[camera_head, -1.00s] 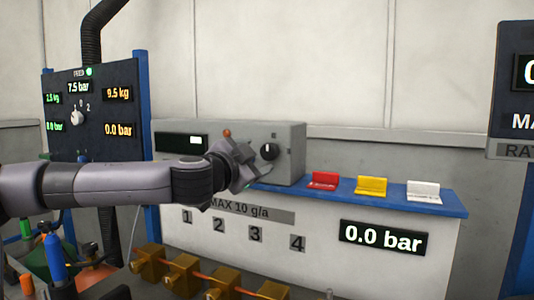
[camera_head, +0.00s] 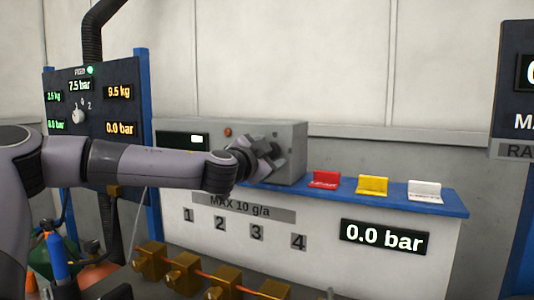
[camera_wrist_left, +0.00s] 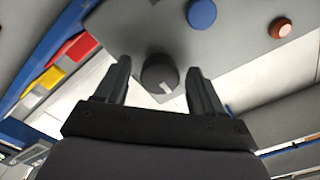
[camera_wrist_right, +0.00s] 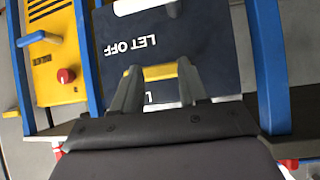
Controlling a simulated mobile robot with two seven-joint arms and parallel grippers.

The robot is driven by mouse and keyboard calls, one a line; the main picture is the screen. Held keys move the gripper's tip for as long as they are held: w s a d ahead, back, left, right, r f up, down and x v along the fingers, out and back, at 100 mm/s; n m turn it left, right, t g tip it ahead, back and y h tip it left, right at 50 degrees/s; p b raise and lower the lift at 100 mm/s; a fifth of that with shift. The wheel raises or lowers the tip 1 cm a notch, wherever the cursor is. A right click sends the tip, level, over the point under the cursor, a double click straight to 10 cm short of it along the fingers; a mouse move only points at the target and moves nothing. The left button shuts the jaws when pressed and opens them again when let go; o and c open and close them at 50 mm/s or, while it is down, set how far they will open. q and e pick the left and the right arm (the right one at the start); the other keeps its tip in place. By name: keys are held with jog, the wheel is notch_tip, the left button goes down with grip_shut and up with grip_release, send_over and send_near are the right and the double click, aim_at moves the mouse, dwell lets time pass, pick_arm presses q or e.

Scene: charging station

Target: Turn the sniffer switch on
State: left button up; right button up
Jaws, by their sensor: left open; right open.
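The grey sniffer box (camera_head: 293,133) stands at the back of the blue-edged counter. Its black rotary knob with a white mark (camera_wrist_left: 160,74) shows in the left wrist view, but my left gripper hides it in the head view. My left gripper (camera_head: 272,153) is open in front of the box; in the left wrist view its fingers (camera_wrist_left: 158,72) stand on either side of the knob, apart from it. My right gripper (camera_wrist_right: 159,76) is open in the right wrist view, with a yellow bar (camera_wrist_right: 160,71) showing between its fingers; whether they touch is unclear.
Red (camera_head: 324,182), yellow (camera_head: 372,186) and white (camera_head: 424,191) flaps sit on the counter right of the box. A dark gauge panel (camera_head: 92,145) stands at left. Brass valves (camera_head: 183,270) line the front. A dark "LET OFF" panel (camera_wrist_right: 195,35) is near my right gripper.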

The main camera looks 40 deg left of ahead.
pick_arm(q)
jog(key=c, duration=1.1)
jog(key=shift+o, duration=0.2)
jog(key=shift+m, duration=0.3)
jog(key=m+b, duration=0.1)
jog(key=m, duration=1.6)
jog(key=shift+r, duration=0.1)
jog(key=shift+m, duration=0.4)
